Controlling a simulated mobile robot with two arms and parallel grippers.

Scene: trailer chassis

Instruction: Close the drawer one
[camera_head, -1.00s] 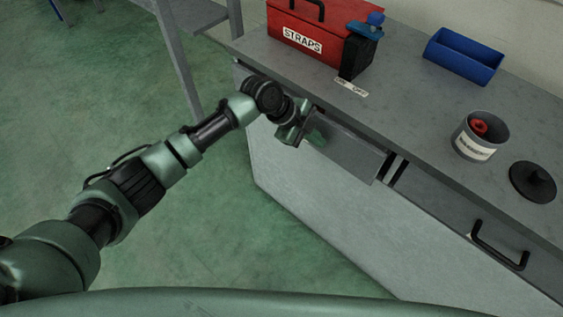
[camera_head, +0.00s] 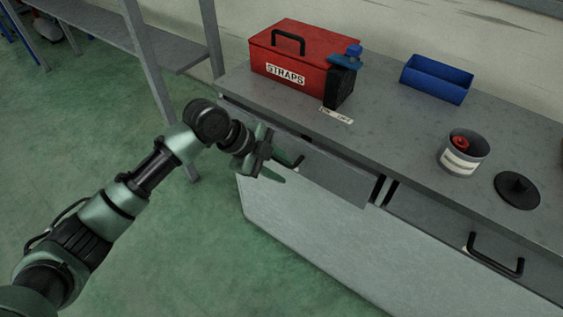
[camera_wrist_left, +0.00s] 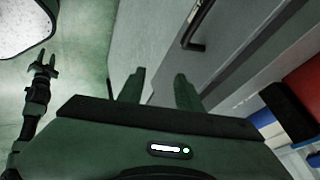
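The grey drawer (camera_head: 335,178) under the left part of the bench stands out a little from the bench front, with a dark gap at its right end. Which drawer is number one cannot be read. Its black handle (camera_head: 298,162) is partly hidden by my left gripper (camera_head: 275,162). In the left wrist view, the left gripper (camera_wrist_left: 160,82) is open and empty, with its fingers apart. The handle (camera_wrist_left: 198,28) shows beyond the fingertips, not between them. My right gripper (camera_wrist_left: 45,62) shows small at the left of the wrist view, with its fingers apart and nothing between.
A second drawer (camera_head: 470,240) with a black handle is at the right. On the bench top (camera_head: 400,150) stand a red STRAPS box (camera_head: 285,60), a blue bin (camera_head: 437,80), a grey pot (camera_head: 462,155) and a black lid (camera_head: 517,190).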

